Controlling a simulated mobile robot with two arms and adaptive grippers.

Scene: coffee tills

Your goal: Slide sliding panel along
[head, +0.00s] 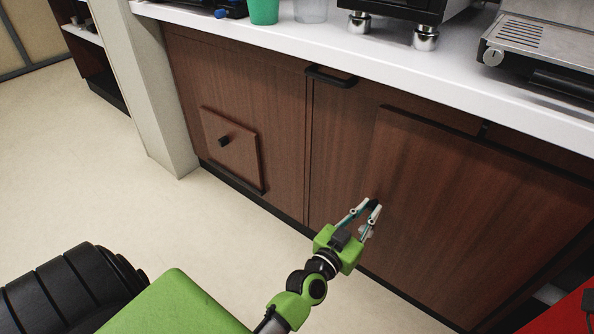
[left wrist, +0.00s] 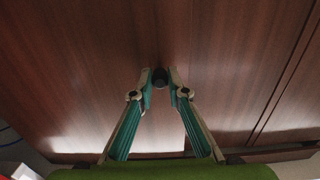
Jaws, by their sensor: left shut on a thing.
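A large dark-brown wooden panel (head: 470,200) with a raised top edge covers the right part of the cabinet front under the counter. It also fills much of the left wrist view (left wrist: 90,70). My left gripper (head: 366,206) is at the panel's left side, its fingers shut around a small dark knob (left wrist: 161,77) on the wood. In the head view the fingers partly cover the knob. My right gripper is not in view.
A smaller square panel (head: 232,160) with a black knob (head: 224,141) sits at the left of the cabinet. A black handle (head: 331,78) juts out under the white counter (head: 250,30). A red object (head: 565,318) is at the lower right. Open floor (head: 90,180) lies left.

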